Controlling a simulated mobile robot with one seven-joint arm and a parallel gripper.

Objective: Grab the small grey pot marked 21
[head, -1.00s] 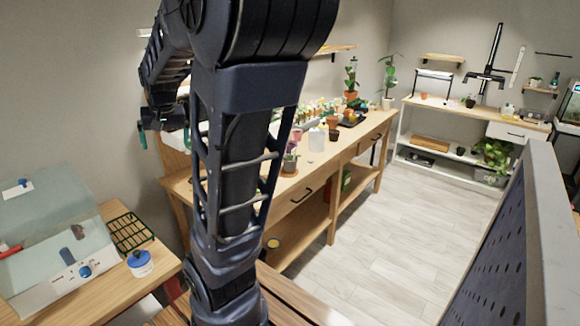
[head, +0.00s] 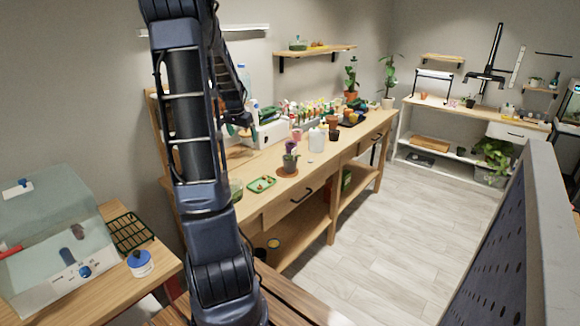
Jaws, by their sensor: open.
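A small grey pot (head: 290,162) with a plant in it stands upright on a round terracotta-coloured saucer (head: 287,173), near the front edge of the long wooden bench. No number is legible on it at this size, so I cannot tell if it is the one marked 21. My gripper (head: 238,127) shows small and partly hidden behind my arm, over the left part of the bench. It is open, to the left of the grey pot and apart from it. I see nothing held in it.
A green tray (head: 261,184) with small reddish things lies left of the pot. A white jug (head: 316,139) and brown pots (head: 333,130) stand to its right. Bottles crowd the back of the bench. The floor (head: 370,240) on the right is clear.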

